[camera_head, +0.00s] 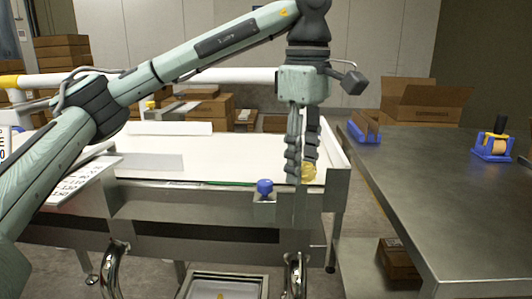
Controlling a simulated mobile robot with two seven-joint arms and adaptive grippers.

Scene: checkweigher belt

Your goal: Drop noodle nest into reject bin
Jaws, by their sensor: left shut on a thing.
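My left gripper (302,172) points straight down at the right end of the white belt (230,150), near its front rail. Its dark fingers are shut on a yellow noodle nest (310,172), which shows only in part beside the fingertips. I cannot tell whether the nest touches the surface below. An open-topped container with a metal rim (228,276), maybe the reject bin, stands low in front of the belt frame. It is cut off by the picture's bottom edge, and a small yellow thing (220,296) shows inside. My right gripper is not in view.
A blue knob (265,187) sits on a bracket at the belt's front edge, close left of my gripper.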

